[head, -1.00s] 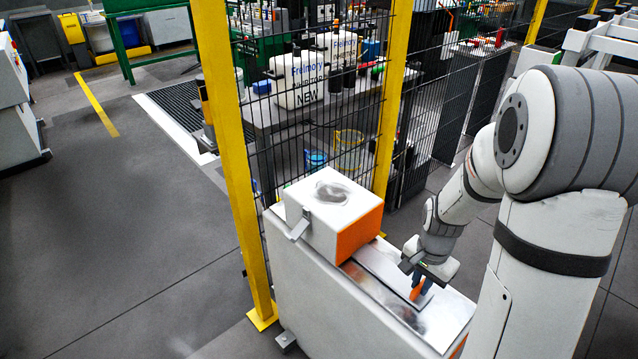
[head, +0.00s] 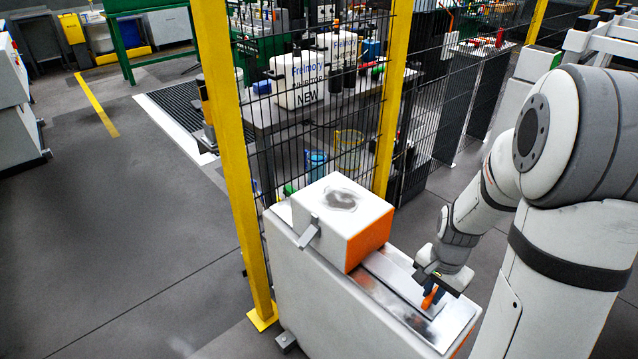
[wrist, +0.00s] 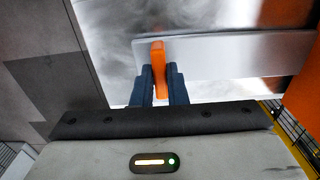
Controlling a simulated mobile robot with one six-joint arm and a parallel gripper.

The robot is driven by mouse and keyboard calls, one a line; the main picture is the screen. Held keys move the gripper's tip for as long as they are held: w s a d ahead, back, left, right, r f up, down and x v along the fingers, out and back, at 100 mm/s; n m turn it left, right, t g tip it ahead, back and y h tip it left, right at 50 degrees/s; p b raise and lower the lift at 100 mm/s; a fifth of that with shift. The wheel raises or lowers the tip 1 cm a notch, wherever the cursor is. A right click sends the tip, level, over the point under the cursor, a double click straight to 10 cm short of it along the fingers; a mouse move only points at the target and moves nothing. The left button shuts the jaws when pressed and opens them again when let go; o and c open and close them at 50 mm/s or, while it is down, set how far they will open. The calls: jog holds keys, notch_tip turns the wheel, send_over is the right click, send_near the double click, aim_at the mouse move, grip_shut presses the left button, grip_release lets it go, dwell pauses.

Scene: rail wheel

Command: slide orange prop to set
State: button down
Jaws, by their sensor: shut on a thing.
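The orange prop (head: 430,298) is a small upright tab at the near right end of a flat metal plate (head: 392,284). The plate lies on top of a white cabinet. My gripper (head: 434,291) is shut on the prop from above. In the wrist view the prop (wrist: 158,58) stands between the two dark blue fingers (wrist: 158,82), its top sticking out past them. It sits near the left end of the plate (wrist: 235,55).
A white box (head: 343,213) with an orange face (head: 371,243) and a side lever sits on the cabinet (head: 340,315) behind the plate. A yellow post (head: 228,150) and mesh fence stand close behind. The floor (head: 110,220) at left is clear.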

jog(key=shift+s+d, duration=0.1)
jog(key=shift+s+d, duration=1.3)
jog(key=shift+d, duration=0.05)
jog(key=shift+s+d, duration=0.1)
jog(key=shift+s+d, duration=1.3)
jog(key=shift+s, duration=0.05)
jog(key=shift+s+d, duration=1.4)
jog(key=shift+s+d, duration=1.4)
jog(key=shift+d, duration=0.05)
